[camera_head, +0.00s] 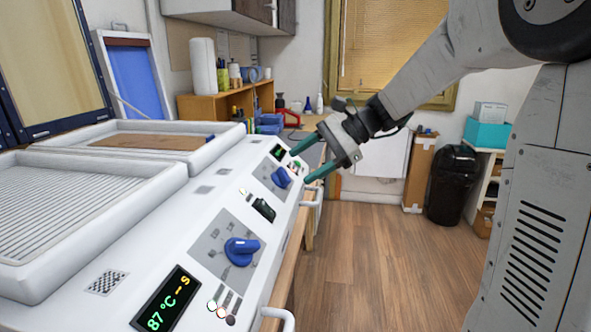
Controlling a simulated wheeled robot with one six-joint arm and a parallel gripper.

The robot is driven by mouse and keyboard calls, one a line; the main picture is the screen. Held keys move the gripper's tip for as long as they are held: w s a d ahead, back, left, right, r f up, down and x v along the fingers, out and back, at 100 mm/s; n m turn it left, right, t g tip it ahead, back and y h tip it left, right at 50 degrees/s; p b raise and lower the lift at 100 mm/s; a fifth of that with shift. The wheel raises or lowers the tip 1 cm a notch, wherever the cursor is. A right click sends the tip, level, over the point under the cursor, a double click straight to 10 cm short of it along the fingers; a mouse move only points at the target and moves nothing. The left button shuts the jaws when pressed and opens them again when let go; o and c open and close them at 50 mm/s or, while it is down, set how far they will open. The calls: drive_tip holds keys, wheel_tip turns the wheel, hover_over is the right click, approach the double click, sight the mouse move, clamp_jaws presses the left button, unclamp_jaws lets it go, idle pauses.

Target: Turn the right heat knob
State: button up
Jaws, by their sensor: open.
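The right heat knob (281,178) is blue and sits on a grey plate on the sloped white front panel of the forming machine (205,190). It is the farther of two blue knobs. The nearer knob (241,251) sits on a similar plate lower in the picture. My gripper (300,167) is open, with its two green fingers apart and pointing down and left toward the panel. The fingertips show just right of and above the right knob. Nothing is between them, and I see no contact with the knob. The gap in depth is hard to judge.
A black rocker switch (263,209) lies between the knobs. A display (166,302) reads 87 °C. White handles (312,197) stick out from the machine's front edge. Two white-framed trays top the machine. The wooden floor (375,265) to the right is clear; a black bin (452,186) stands behind.

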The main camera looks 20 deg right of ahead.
drive_tip(key=v, duration=0.4)
idle(0.4)
drive_tip(key=s+a+f+n+h, duration=0.1)
drive_tip(key=s+f+n+h, duration=0.2)
drive_tip(key=s, duration=0.6)
drive_tip(key=s+a+f+n+g+h, duration=0.1)
drive_tip(key=s+a+f+n+h, duration=0.1)
drive_tip(key=s+n, duration=0.4)
drive_tip(key=s+a+f+n+g+h, duration=0.1)
drive_tip(key=s+f+n+h, duration=0.4)
drive_tip(key=s, duration=0.8)
drive_tip(key=shift+a+n+h, duration=0.3)
drive_tip(key=shift+a+h, duration=0.05)
drive_tip(key=shift+h, duration=0.05)
